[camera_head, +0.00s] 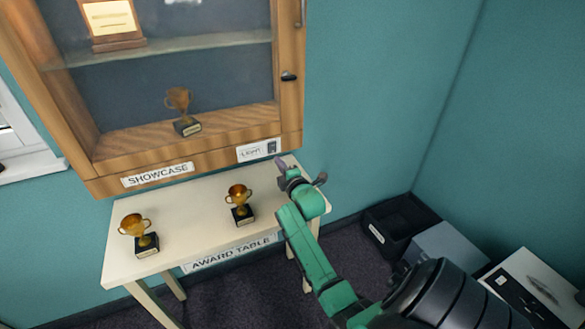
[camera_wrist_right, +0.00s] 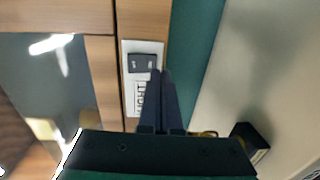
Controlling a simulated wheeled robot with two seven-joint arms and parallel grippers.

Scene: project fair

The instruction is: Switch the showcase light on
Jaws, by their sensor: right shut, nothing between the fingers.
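The wooden showcase (camera_head: 110,175) hangs on the teal wall, with a "SHOWCASE" label on its lower rail. A white plate marked "LIGHT" (camera_head: 250,153) is at the rail's right end and carries a small dark rocker switch (camera_head: 273,147). The switch also shows in the right wrist view (camera_wrist_right: 141,63). My right gripper (camera_head: 281,162) is shut and empty, just below and right of the switch. In the wrist view its fingertips (camera_wrist_right: 162,73) are beside the switch; I cannot tell whether they touch it. My left gripper is out of view.
The award table (camera_head: 180,223) stands below the showcase with two gold trophies, one at left (camera_head: 139,235) and one nearer the middle (camera_head: 240,204). Another trophy (camera_head: 183,110) is inside the showcase. A black crate (camera_head: 385,235) and boxes (camera_head: 530,290) are on the floor at right.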

